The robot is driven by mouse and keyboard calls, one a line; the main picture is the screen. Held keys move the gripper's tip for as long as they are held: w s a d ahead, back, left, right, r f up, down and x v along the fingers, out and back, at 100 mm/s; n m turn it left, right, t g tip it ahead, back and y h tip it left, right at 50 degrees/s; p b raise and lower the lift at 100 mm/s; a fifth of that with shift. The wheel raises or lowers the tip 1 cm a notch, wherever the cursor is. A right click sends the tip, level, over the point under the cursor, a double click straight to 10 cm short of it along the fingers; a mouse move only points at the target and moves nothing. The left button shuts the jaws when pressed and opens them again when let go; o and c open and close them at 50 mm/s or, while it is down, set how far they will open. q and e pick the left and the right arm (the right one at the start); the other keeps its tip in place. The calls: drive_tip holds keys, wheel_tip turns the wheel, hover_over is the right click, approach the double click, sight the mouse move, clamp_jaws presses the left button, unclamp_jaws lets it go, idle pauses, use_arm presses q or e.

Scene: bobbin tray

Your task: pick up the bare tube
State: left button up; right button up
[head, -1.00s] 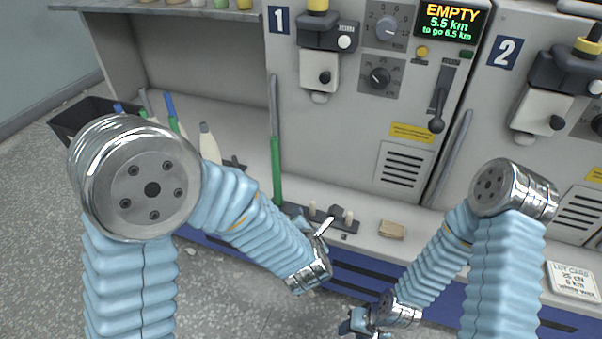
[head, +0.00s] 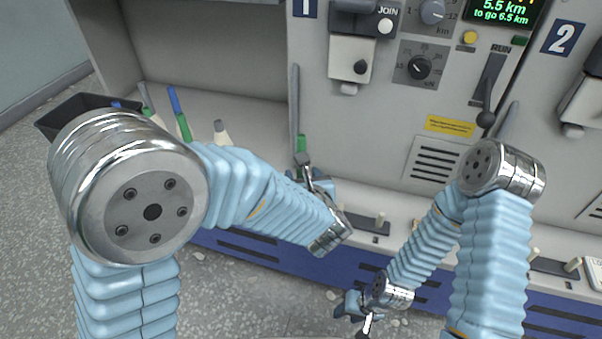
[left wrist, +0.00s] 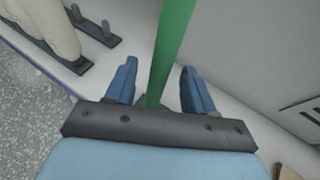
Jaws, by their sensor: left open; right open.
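A bare tube (head: 295,105), grey above and green below, stands upright in front of machine 1, with no thread on it. In the left wrist view its green part (left wrist: 172,45) runs between the two blue fingers of my left gripper (left wrist: 158,85). The fingers are open, with a gap to the tube on the right; I cannot tell whether anything touches. In the head view my left gripper (head: 312,178) is at the tube's lower part and hides its foot. My right gripper (head: 360,312) is open and empty, low at the front, away from the tube.
Cone-shaped bobbins (head: 221,132) and blue-and-green tubes (head: 177,110) stand in the left bay. A dark bin (head: 75,112) is at far left. Machine 1's panel (head: 350,140) rises close behind the tube. Another grey tube (head: 508,122) stands to the right.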

sight(302, 174)
use_arm(q)
drive_tip(key=x, duration=0.4)
drive_tip(key=shift+r, duration=0.15)
drive_tip(key=shift+c, duration=0.2)
clamp_jaws()
drive_tip(key=shift+r, duration=0.1)
